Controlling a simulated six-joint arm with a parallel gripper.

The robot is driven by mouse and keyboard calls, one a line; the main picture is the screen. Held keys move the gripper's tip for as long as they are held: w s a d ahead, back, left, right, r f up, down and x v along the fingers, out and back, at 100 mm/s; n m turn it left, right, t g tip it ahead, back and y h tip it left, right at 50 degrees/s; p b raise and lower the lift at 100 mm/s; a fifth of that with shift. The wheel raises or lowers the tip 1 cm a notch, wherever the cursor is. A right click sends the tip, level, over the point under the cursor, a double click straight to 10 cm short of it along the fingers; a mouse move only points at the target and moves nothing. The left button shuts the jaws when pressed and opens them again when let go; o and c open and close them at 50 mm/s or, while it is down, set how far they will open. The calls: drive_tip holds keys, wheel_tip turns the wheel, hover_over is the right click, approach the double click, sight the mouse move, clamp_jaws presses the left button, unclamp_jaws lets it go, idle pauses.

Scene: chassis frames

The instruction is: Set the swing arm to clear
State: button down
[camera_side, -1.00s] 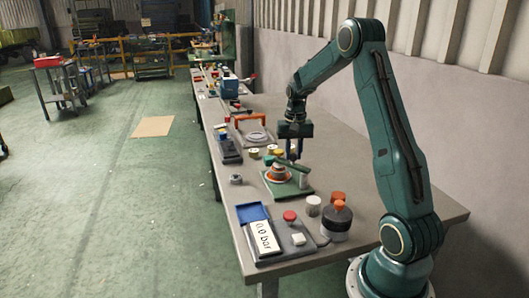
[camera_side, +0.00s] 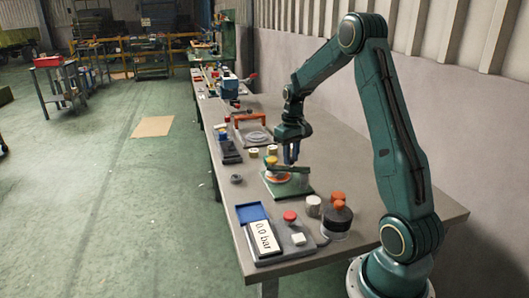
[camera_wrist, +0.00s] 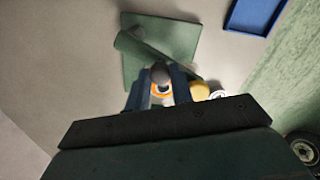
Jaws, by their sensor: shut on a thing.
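The swing arm (camera_side: 302,168) is a dark green bar on a square green base plate (camera_side: 301,190). It lies across an orange and white round piece (camera_side: 280,178), partly hiding it. In the wrist view, the bar (camera_wrist: 140,52) runs from over the plate (camera_wrist: 178,32) toward my fingers. My gripper (camera_side: 291,158) is above the bar in the side view. In the wrist view, my gripper (camera_wrist: 160,85) has its fingers either side of a grey knob (camera_wrist: 160,72), shut on it. An orange ring shows just below the knob. The knob's join to the bar is hidden.
A blue tray (camera_side: 252,212) and a panel reading 0.0 bar (camera_side: 263,238) lie toward the front. Yellow rolls (camera_side: 271,151) and an orange-handled frame (camera_side: 262,121) are behind.

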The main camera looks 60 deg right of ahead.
drive_tip(key=shift+s+a+r+n, duration=0.1)
drive_tip(key=shift+s+a+n, duration=0.35)
drive_tip(key=shift+n, duration=1)
drive_tip(key=shift+s+a+f+n, duration=0.1)
drive_tip(key=shift+s+a+n, duration=0.25)
drive_tip(key=shift+n, duration=1.05)
drive_tip(key=shift+s+a+r+n, duration=0.1)
drive_tip(key=shift+s+a+n, duration=0.35)
drive_tip(key=shift+n, duration=1)
drive_tip(key=shift+w, duration=0.1)
drive_tip(key=c, duration=1.2)
unclamp_jaws()
wheel_tip(320, 180, up, 14)
drive_tip(key=shift+a, duration=0.2)
